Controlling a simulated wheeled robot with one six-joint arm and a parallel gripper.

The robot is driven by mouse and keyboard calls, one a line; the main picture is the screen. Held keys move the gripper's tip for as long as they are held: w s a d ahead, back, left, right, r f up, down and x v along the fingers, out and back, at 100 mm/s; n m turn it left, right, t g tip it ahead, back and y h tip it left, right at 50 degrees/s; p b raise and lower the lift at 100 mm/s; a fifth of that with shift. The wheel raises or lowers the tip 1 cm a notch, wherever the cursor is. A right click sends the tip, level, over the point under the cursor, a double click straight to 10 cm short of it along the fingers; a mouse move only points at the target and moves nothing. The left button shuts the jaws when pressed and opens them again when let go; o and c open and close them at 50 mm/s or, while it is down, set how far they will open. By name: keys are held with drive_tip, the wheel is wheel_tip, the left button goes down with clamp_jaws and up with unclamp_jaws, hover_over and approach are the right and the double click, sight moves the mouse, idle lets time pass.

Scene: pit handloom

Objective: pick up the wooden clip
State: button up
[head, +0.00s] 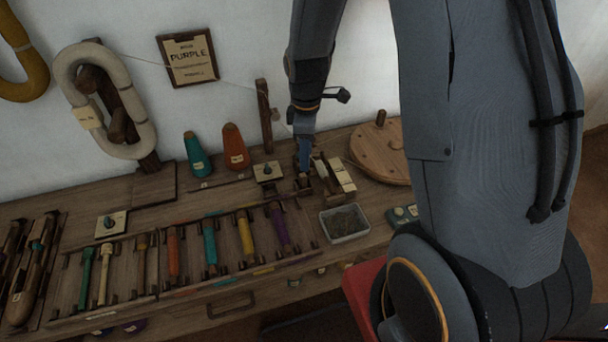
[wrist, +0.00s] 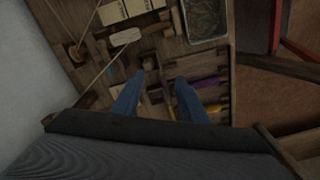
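My gripper (head: 304,165) reaches down over the back of the wooden bench in the head view. In the wrist view its two blue fingers (wrist: 159,77) stand apart with nothing seen held between them. Small brown wooden pieces lie beneath and just beyond the fingertips in the wrist view (wrist: 148,62). In the head view a small wooden piece (head: 303,182) shows right below the fingers. It may be the wooden clip, but it is dark and partly hidden, so I cannot tell for certain. I cannot tell whether the fingers touch it.
A metal tray (head: 345,236) of small dark bits stands to the right, and a round wooden disc (head: 378,152) behind it. Cream cards (head: 342,176) lie close by. Colored bobbins, including a purple one (head: 280,226), fill the rack in front. Teal (head: 197,157) and orange (head: 235,148) cones stand left.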

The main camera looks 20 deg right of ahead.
sight(303, 175)
drive_tip(key=w+f+n+p, duration=0.1)
drive_tip(key=f+n, duration=0.1)
drive_tip(key=w+f+n+p, duration=0.1)
drive_tip(key=w+n, duration=0.1)
drive_tip(key=shift+w+f+n, duration=0.1)
drive_tip(key=shift+f+n, duration=0.2)
drive_tip(key=shift+f, duration=0.1)
drive_tip(key=shift+f+p, duration=0.3)
drive_tip(key=shift+f, duration=1.1)
drive_tip(key=shift+f+p, duration=0.35)
drive_tip(key=shift+f, duration=0.25)
drive_tip(key=shift+f+p, duration=0.7)
drive_tip(key=shift+f, duration=1.3)
drive_tip(key=shift+c, duration=0.3)
clamp_jaws()
